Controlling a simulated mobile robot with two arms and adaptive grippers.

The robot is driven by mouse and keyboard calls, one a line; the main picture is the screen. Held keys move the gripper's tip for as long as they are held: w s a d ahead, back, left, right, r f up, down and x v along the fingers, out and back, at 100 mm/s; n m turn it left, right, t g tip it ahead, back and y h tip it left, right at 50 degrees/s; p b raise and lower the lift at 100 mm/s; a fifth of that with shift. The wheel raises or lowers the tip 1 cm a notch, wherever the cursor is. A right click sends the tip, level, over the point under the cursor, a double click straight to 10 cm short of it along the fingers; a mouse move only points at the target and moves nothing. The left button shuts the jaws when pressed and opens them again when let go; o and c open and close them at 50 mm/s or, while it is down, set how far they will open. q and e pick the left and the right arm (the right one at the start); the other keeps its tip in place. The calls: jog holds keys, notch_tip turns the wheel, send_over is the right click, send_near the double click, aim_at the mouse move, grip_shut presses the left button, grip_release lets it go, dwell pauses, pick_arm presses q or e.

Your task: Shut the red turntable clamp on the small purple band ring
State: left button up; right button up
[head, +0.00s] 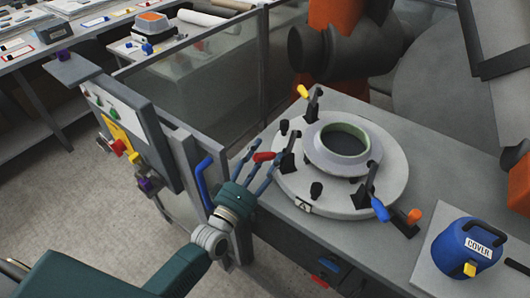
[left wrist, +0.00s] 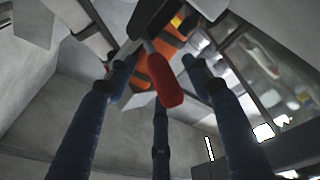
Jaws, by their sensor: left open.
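The round pale turntable (head: 390,187) lies on the grey bench and carries a pale grey-lavender ring (head: 322,158) with a greenish inside; no strong purple shows. The red clamp (head: 265,157) is at the turntable's left edge, its handle leaning outward to the left, away from the ring. My left gripper (head: 258,166) is open at that handle, its dark fingers spread about it. In the left wrist view the red handle (left wrist: 165,82) hangs between the fingers; contact cannot be told. My right gripper is not in view.
Yellow (head: 302,91), blue (head: 380,208) and orange (head: 413,217) handles stand around the turntable. A blue container (head: 460,250) is at the bench's right. A control panel (head: 125,125) and glass partition (head: 215,75) stand left. An orange-and-grey machine is behind the turntable.

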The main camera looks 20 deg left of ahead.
pick_arm(q)
jog(key=shift+w, duration=0.3)
